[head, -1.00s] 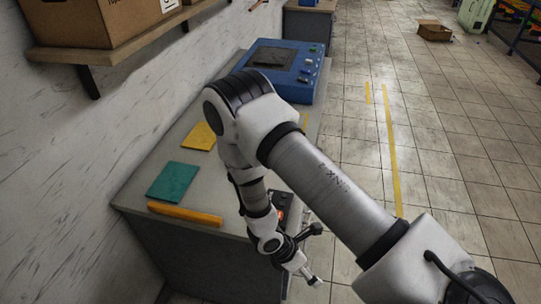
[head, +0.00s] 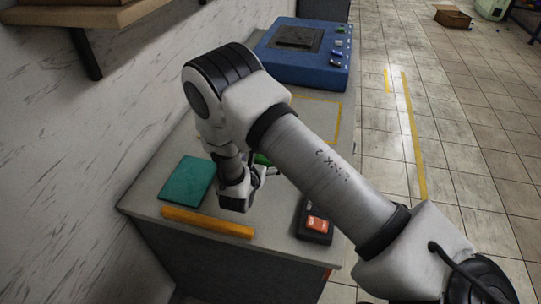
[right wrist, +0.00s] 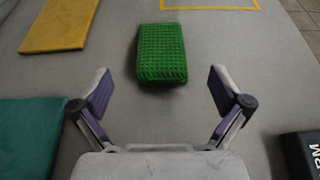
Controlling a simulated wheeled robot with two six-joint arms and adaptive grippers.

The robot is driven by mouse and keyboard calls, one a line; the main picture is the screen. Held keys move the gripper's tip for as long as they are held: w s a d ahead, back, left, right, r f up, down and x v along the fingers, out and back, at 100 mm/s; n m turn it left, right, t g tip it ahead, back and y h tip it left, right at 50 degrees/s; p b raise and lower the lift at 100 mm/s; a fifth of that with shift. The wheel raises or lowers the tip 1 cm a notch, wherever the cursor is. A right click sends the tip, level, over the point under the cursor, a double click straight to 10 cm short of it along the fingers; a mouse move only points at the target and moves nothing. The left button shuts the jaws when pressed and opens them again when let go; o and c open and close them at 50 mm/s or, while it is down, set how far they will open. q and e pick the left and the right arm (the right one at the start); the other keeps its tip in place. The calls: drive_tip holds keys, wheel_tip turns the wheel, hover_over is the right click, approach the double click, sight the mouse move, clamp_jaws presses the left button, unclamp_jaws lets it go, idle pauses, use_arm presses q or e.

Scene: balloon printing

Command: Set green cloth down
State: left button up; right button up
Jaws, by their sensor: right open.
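The green cloth (right wrist: 162,54) is a thick, waffle-textured folded block lying on the grey table (right wrist: 195,125). It shows whole in the right wrist view, a little ahead of and between my right gripper's fingertips. My right gripper (right wrist: 160,88) is open, its two purple-padded fingers spread wider than the cloth, with nothing between them. In the head view only a sliver of the green cloth (head: 262,159) shows behind my right arm, which hides the rest. My left gripper is in no view.
A teal pad (head: 187,181) and an orange-yellow bar (head: 208,222) lie near the table's left front. A yellow pad (right wrist: 60,24) lies left of the cloth. A black device with a red switch (head: 315,224) sits right; a blue machine (head: 300,65) stands at the back.

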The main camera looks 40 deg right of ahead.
drive_tip(key=shift+s+f+b, duration=0.1)
drive_tip(key=shift+f+b, duration=0.2)
drive_tip(key=shift+f, duration=0.25)
drive_tip(key=x, duration=0.2)
drive_tip(key=p+x, duration=0.1)
drive_tip(key=x, duration=0.2)
drive_tip(key=p+x, duration=0.1)
drive_tip(key=x, duration=0.1)
drive_tip(key=shift+w+d+r, duration=0.25)
drive_tip(key=shift+d, duration=0.15)
drive_tip(key=shift+w+d+f, duration=0.3)
drive_tip(key=shift+f, duration=0.05)
drive_tip(key=shift+s+r, duration=0.1)
drive_tip(key=c, duration=1.1)
